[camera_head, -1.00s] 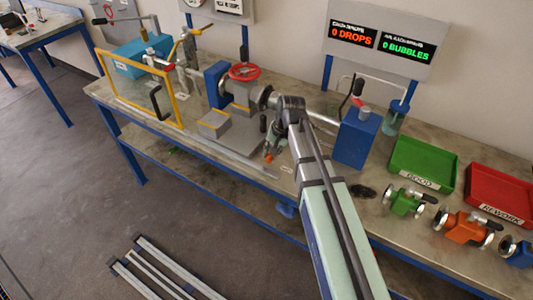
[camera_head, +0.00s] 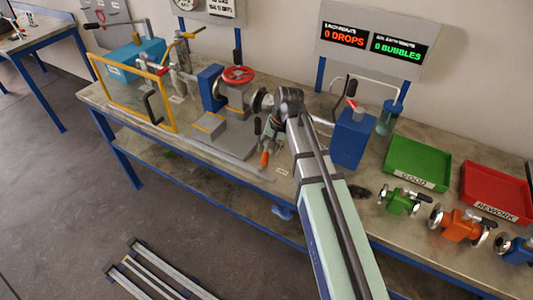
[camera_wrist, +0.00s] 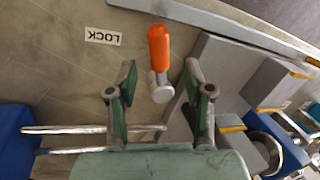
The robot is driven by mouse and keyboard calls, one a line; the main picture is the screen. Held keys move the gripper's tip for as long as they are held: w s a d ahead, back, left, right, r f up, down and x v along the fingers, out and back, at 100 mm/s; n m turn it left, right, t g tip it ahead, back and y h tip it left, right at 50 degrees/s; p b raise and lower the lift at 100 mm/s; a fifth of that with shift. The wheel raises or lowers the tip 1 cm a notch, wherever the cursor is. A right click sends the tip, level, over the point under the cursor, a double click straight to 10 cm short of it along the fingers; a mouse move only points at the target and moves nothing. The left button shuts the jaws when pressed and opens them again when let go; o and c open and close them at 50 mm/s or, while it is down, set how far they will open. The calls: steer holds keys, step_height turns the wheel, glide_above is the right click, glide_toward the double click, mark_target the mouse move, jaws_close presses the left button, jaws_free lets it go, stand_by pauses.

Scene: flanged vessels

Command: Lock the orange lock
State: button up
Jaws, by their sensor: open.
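The orange lock is a lever with an orange grip (camera_wrist: 159,46) on a round grey metal pivot (camera_wrist: 161,92). In the wrist view its grip points to the top of the picture, beside a white LOCK label (camera_wrist: 103,36). In the head view the orange grip (camera_head: 264,158) shows at the bench's front side, below the red handwheel (camera_head: 238,74). My gripper (camera_wrist: 160,76) is open, one finger on each side of the lever, with gaps visible on both sides. In the head view my gripper (camera_head: 272,138) is partly hidden by my arm.
A grey fixture with a flanged vessel (camera_head: 232,98) stands left of my gripper. A blue box (camera_head: 353,138) stands to the right. Green (camera_head: 418,163) and red (camera_head: 498,190) trays and several valves lie farther right. A yellow frame (camera_head: 135,92) stands at the left.

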steer(key=v, duration=0.8)
